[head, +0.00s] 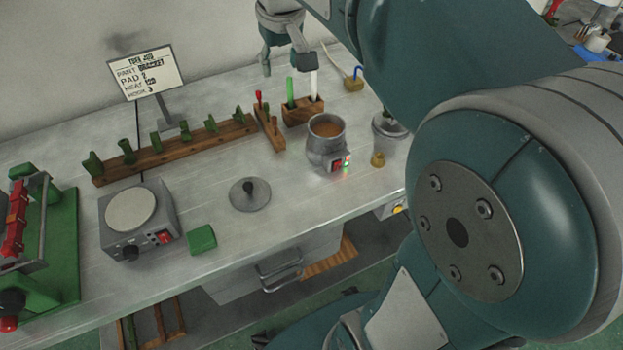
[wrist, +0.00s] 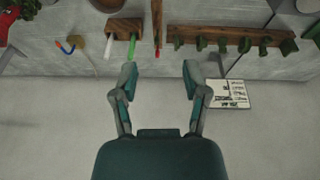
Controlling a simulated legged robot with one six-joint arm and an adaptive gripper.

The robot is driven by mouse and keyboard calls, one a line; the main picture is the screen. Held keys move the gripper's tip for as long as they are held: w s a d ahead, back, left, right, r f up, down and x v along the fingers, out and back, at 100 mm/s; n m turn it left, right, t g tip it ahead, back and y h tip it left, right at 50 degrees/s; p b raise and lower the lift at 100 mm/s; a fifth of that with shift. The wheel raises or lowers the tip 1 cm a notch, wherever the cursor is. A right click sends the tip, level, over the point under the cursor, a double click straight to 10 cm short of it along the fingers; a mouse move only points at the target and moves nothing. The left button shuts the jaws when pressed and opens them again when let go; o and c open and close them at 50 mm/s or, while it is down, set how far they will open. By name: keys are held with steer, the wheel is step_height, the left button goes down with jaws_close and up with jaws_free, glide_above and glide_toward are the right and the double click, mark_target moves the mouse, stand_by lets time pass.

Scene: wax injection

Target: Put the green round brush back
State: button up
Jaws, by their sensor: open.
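A green upright handle (head: 290,92), which looks like the green round brush, stands in a small wooden block (head: 296,117) at the back of the bench, beside a white one (head: 314,85). In the wrist view the green handle (wrist: 132,44) and the block (wrist: 124,24) lie beyond the fingertips, near the left finger. Any bristles are hidden. My gripper (head: 286,62) is above and behind the block in the head view. In the wrist view my gripper (wrist: 159,75) is open, with nothing between its fingers and apart from the handle.
A wooden rack with green pieces (head: 170,150) and a short wooden strip with a red-tipped tool (head: 268,125) stand left of the block. A pot of brown liquid (head: 326,140) is in front. A sign (head: 146,72) stands behind. My arm covers the right side.

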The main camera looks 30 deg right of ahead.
steer(key=s+a+f+t, duration=0.1)
steer(key=s+f, duration=0.3)
steer(key=s, duration=0.5)
steer(key=s+a+f+t, duration=0.1)
steer(key=s+a+f, duration=0.1)
steer(key=s+f, duration=0.3)
steer(key=s, duration=0.4)
steer(key=shift+s+a, duration=0.25)
steer(key=shift+s, duration=0.15)
